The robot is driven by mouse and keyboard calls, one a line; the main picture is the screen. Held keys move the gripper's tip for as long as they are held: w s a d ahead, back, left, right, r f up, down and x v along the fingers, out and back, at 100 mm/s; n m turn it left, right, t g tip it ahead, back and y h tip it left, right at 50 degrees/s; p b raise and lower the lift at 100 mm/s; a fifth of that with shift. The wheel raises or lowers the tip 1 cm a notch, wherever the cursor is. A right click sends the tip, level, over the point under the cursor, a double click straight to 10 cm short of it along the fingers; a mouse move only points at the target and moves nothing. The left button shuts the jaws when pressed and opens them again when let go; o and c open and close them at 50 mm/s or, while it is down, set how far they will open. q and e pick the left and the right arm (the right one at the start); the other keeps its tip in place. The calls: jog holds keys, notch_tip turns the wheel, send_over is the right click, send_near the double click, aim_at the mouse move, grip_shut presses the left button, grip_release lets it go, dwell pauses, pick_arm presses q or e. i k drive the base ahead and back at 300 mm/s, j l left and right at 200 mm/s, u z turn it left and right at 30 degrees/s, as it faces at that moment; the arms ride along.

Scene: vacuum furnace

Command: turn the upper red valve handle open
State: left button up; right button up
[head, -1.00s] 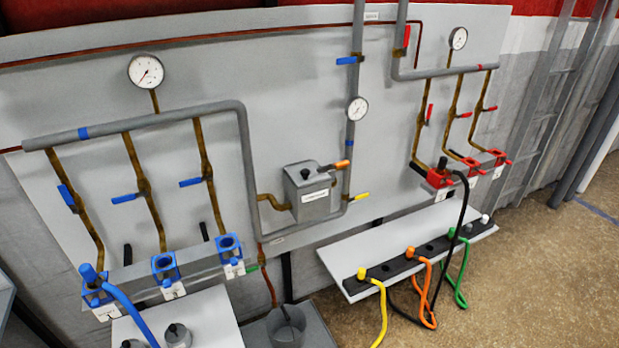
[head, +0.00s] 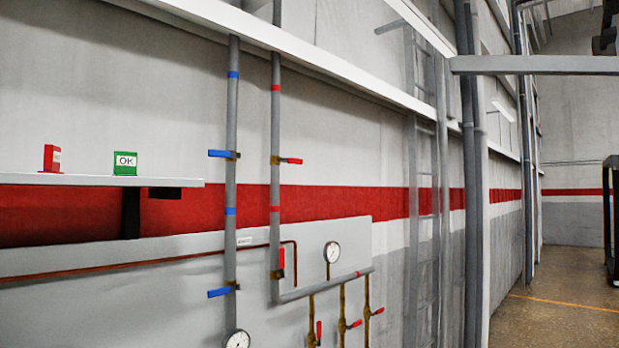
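In the head view, an upper red valve handle (head: 292,161) sits on the right vertical grey pipe (head: 276,120), high on the wall above the red stripe. It sticks out to the right, crosswise to the pipe. Lower on the same pipe, another red handle (head: 282,262) points along the pipe. A blue handle (head: 219,154) sits at about the same height on the left vertical pipe (head: 231,120), pointing left. Neither of my grippers shows in this view.
A shelf (head: 90,180) at left carries a red block (head: 52,158) and a green OK block (head: 125,163). Gauges (head: 332,252) and several lower red handles sit on the panel. A ladder (head: 425,200) stands right of the pipes. Open floor (head: 560,300) lies at far right.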

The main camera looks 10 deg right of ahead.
aim_at(291, 161)
jog(key=i+j+z, duration=0.1)
jog(key=i+z, duration=0.3)
jog(key=i, duration=0.3)
jog(key=i+l, duration=0.15)
jog(key=i+l+z, duration=0.15)
jog(key=i, duration=0.2)
